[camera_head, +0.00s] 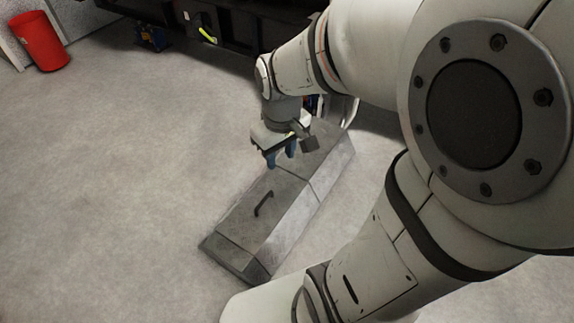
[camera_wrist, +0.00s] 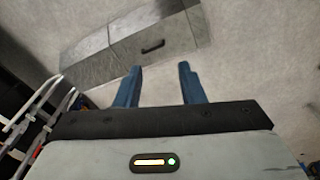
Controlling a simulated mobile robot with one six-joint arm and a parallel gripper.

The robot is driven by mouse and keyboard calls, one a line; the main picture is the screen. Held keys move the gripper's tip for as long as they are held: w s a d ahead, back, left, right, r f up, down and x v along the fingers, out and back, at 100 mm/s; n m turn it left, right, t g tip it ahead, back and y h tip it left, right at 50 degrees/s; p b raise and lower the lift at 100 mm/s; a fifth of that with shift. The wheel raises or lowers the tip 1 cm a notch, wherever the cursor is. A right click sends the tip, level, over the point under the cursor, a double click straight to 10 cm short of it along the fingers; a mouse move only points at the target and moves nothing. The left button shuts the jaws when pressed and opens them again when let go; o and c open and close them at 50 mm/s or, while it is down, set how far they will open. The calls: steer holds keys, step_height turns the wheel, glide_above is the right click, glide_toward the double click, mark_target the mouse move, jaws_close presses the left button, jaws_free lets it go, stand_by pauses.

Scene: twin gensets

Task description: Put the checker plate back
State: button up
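The checker plate (camera_head: 247,222) is a grey metal panel with a dark bar handle (camera_head: 263,203), at the near end of a long, low grey trunk on the floor. In the wrist view the plate (camera_wrist: 177,31) and its handle (camera_wrist: 153,46) lie beyond the fingertips. My gripper (camera_head: 280,160) is above the trunk, apart from the handle. In the wrist view my gripper (camera_wrist: 162,72) has its two blue fingers spread with nothing between them. My arm hides part of the trunk's far end.
Another grey panel (camera_head: 314,148) continues the trunk toward the back. A red bin (camera_head: 39,41) stands at the far left. Dark machinery (camera_head: 235,25) lines the back. The grey floor (camera_head: 130,170) to the left is clear. A metal rack (camera_wrist: 38,112) shows at left in the wrist view.

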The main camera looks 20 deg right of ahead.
steer(key=s+r+m, duration=0.1)
steer(key=s+m, duration=0.2)
steer(key=s, duration=0.2)
steer(key=shift+s+a+r, duration=0.3)
steer(key=shift+s, duration=0.1)
step_height(320, 180, up, 31)
steer(key=t+p, duration=0.1)
steer(key=p, duration=2.7)
steer(key=shift+t, duration=0.3)
steer(key=shift+d, duration=0.1)
